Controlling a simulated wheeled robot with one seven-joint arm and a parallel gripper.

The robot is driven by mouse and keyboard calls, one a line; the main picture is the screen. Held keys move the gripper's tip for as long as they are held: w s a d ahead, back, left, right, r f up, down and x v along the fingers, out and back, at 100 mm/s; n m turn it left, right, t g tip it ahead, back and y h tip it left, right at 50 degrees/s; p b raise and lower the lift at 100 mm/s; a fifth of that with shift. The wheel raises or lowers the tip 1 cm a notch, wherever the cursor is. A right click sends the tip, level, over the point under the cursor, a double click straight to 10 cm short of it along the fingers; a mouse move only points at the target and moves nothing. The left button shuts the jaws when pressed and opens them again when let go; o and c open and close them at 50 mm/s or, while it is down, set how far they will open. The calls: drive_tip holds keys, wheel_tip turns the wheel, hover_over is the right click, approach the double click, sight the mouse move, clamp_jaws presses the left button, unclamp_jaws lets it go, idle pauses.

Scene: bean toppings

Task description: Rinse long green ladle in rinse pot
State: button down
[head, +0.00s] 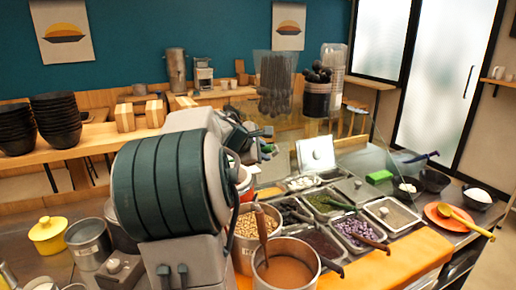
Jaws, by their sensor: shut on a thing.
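My gripper (262,146) is partly hidden behind my large arm link, near the middle of the view. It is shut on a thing. A thin dark green strip (236,198), which looks like the long green ladle's handle, hangs just below it; its lower end is hidden. A pot with an orange-red side (246,185) shows just beyond the arm, mostly covered. I cannot tell whether this is the rinse pot or whether the ladle touches it.
A pot of brown liquid (285,272) with a brown-handled ladle stands at the front. A pot of beans (257,222) is behind it. A yellow lidded pot (48,235) and a steel pot (88,242) are at left. A glass guard (370,145) stands over the trays.

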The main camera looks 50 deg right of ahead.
wheel_tip(320, 180, down, 7)
drive_tip(key=s+d+m+t+y+b, duration=0.1)
drive_tip(key=s+t, duration=0.1)
drive_tip(key=shift+s+r+m+t+y, duration=0.2)
drive_tip(key=shift+m+t+y, duration=0.1)
drive_tip(key=shift+m, duration=0.1)
drive_tip(key=shift+d, duration=0.1)
drive_tip(key=shift+r, duration=0.1)
idle(0.7)
